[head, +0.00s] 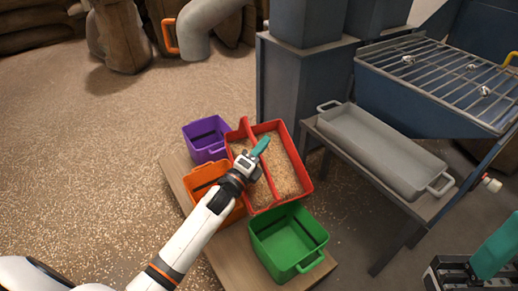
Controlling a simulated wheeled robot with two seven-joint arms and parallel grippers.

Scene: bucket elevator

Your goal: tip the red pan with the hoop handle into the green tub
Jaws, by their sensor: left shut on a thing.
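The red pan (296,165) holds tan grain and is level or nearly so. Its red hoop handle (246,127) runs across the middle. My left gripper (258,152), with teal fingers, is over the pan and shut on the hoop handle; the arm hides part of the grip. The green tub (290,243) stands just in front of the pan, and its visible inside looks empty. I cannot tell whether the pan is clear of the board. My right gripper (490,258) shows only in part at the lower right corner, away from the tubs.
An orange tub (197,177) and a purple tub (205,142) stand left of the pan on a wooden board (232,247). A grey trough (372,145) sits on a stand to the right, near a blue machine with a grate (440,72). The floor at left is open, with scattered grain.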

